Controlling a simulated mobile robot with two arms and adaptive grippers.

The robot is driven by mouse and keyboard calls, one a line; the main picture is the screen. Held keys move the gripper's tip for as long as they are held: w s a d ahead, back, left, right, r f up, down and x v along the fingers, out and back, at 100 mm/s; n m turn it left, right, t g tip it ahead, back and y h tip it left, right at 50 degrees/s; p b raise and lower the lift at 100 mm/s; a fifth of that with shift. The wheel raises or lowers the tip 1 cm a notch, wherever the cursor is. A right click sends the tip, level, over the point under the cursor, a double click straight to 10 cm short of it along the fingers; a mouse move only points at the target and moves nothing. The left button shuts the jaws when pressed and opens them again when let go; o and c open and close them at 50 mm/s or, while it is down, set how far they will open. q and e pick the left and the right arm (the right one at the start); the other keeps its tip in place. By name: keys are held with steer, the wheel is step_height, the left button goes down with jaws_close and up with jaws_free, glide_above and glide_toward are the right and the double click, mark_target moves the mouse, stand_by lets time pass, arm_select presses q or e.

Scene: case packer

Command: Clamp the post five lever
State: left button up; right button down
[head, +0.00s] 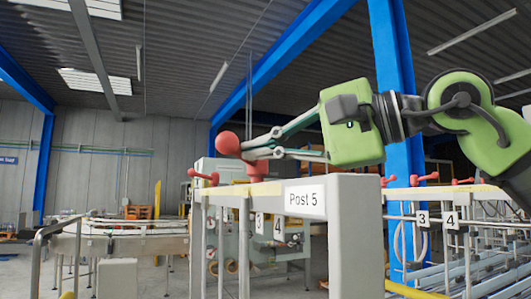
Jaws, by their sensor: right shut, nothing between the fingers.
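The post five lever is red, with a round knob (229,143) at its left end and a red base on top of the post. The post (355,225) is light grey and carries a white "Post 5" label (305,198). My right gripper (252,149) comes in from the right, its closed fingertips right beside the knob. The fingers hide part of the lever. I cannot tell whether they touch it. Nothing shows between them. My left gripper is not in view.
Another red lever (204,177) sits left of the post, and further red levers (425,178) stand on a frame at the right. Rails and roller tracks (445,280) fill the lower right. A conveyor (130,235) stands at the left behind a metal railing.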

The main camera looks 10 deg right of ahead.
mark_target(237, 148)
steer(key=shift+a, duration=0.1)
steer(key=m+t+h+b, duration=0.1)
steer(key=a+m+t+h+b, duration=0.1)
steer(key=a+m+h+b, duration=0.1)
steer(key=shift+w+a+f+t+h, duration=0.2)
steer(key=shift+w+t+h, duration=0.1)
steer(key=shift+t, duration=0.1)
steer(key=shift+w+a+r+m+t+h+b, duration=0.2)
steer(key=shift+a+m+t+h+b, duration=0.35)
steer(key=shift+m+h, duration=0.45)
steer(key=shift+w+a, duration=0.35)
steer(key=shift+a, duration=0.05)
steer(key=shift+w, duration=0.4)
steer(key=shift+a, duration=0.1)
steer(key=shift+w+a, duration=0.1)
steer(key=shift+a, duration=0.1)
steer(key=shift+d, duration=0.1)
